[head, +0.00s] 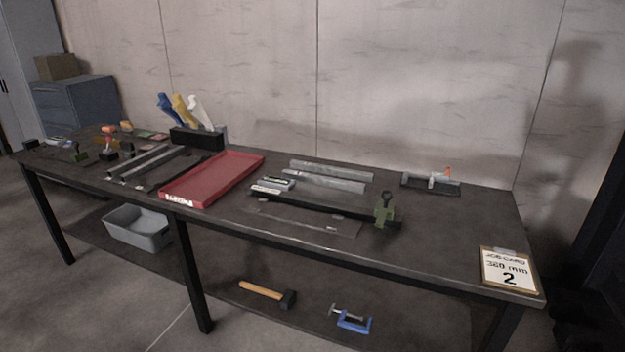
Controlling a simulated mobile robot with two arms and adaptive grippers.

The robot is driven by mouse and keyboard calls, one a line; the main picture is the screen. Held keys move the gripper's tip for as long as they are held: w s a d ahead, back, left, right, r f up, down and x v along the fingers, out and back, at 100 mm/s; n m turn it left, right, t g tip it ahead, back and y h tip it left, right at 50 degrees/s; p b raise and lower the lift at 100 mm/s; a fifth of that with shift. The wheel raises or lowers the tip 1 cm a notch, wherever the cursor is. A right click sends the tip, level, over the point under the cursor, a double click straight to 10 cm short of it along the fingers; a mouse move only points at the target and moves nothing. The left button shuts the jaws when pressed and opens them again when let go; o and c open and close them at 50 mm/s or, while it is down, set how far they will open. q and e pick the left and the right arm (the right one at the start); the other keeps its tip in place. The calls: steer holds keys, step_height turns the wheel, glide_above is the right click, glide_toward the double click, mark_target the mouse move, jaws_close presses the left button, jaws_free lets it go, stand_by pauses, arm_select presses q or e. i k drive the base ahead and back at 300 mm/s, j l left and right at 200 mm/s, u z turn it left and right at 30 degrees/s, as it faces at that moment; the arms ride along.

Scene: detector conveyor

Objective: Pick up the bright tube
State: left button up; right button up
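Two bright metallic lengths lie side by side on the dark workbench (440,235), right of the red tray. The far length (332,170) runs along the back, and the near length (326,181) lies just in front of it. Both look like tubes or profiles; I cannot tell which shape each has. More pale metal lengths (150,160) lie left of the red tray. Neither of my grippers is in view.
A red tray (238,163) stands mid-bench. A dark bar with a green clamp (384,210) lies in front of the bright lengths. A job card (508,270) reading "360 mm 2" lies at the right end. The bench between clamp and card is clear.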

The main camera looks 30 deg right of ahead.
mark_target(354, 186)
steer(key=i+j, duration=0.1)
steer(key=i, duration=0.2)
steer(key=i+j, duration=0.1)
steer(key=i, duration=0.15)
steer(key=i+z, duration=0.1)
steer(key=z, duration=0.3)
steer(key=i+j+z, duration=0.1)
steer(key=z, duration=0.25)
steer(key=i+j+z, duration=0.1)
steer(key=z, duration=0.3)
steer(key=j, duration=0.1)
